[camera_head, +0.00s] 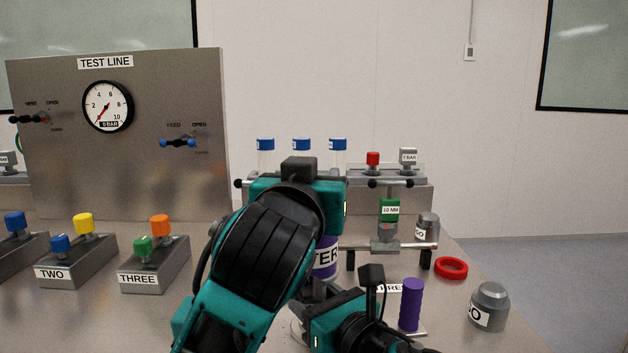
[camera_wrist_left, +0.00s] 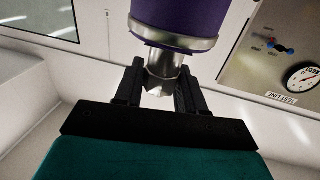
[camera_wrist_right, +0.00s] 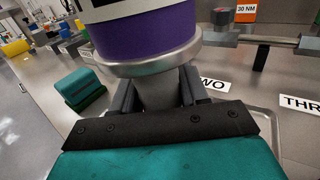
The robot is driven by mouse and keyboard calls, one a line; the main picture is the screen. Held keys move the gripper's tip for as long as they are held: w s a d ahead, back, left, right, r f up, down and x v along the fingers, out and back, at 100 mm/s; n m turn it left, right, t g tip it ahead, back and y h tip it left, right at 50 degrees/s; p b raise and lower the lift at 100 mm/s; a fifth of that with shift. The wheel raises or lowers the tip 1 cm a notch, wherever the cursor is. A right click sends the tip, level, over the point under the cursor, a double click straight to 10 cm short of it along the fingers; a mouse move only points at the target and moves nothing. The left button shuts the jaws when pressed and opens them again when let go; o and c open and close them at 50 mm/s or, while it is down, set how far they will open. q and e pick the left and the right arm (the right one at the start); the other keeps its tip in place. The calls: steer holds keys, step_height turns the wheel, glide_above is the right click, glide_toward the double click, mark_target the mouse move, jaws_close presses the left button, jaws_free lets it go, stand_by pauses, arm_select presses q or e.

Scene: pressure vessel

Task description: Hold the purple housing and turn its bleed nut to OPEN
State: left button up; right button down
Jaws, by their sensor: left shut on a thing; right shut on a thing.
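The purple housing (camera_head: 325,243) stands upright between my arms in the head view, with a white label ending in "TER" and partly hidden by my left arm. It also shows in the left wrist view (camera_wrist_left: 180,20) and the right wrist view (camera_wrist_right: 148,40). My left gripper (camera_wrist_left: 160,92) is shut on the metal nut (camera_wrist_left: 163,68) at one end of the housing, beyond a silver collar. My right gripper (camera_wrist_right: 157,95) is shut on the grey neck (camera_wrist_right: 155,92) at the housing's other end, below a silver flange. The OPEN marking of the nut cannot be read.
The TEST LINE panel (camera_head: 110,150) with its gauge stands at back left, with button boxes (camera_head: 155,272) before it. A rack with a green 10 NM tool (camera_head: 389,209), a red ring (camera_head: 451,268), a grey cap (camera_head: 490,305) and a purple cylinder (camera_head: 411,304) are at right.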

arm_select(q)
steer(key=shift+f+n+y, duration=0.2)
steer(key=shift+n+y, duration=0.4)
steer(key=shift+y, duration=0.3)
arm_select(e)
steer(key=shift+r, duration=0.1)
arm_select(q)
steer(key=shift+w+y, duration=0.1)
steer(key=shift+y, duration=0.2)
steer(key=o, duration=0.9)
steer(key=shift+r, duration=0.1)
steer(key=shift+o, duration=0.2)
steer(key=s, duration=1.2)
steer(key=shift+a, duration=0.35)
arm_select(e)
steer(key=shift+c, duration=2.4)
jaws_free()
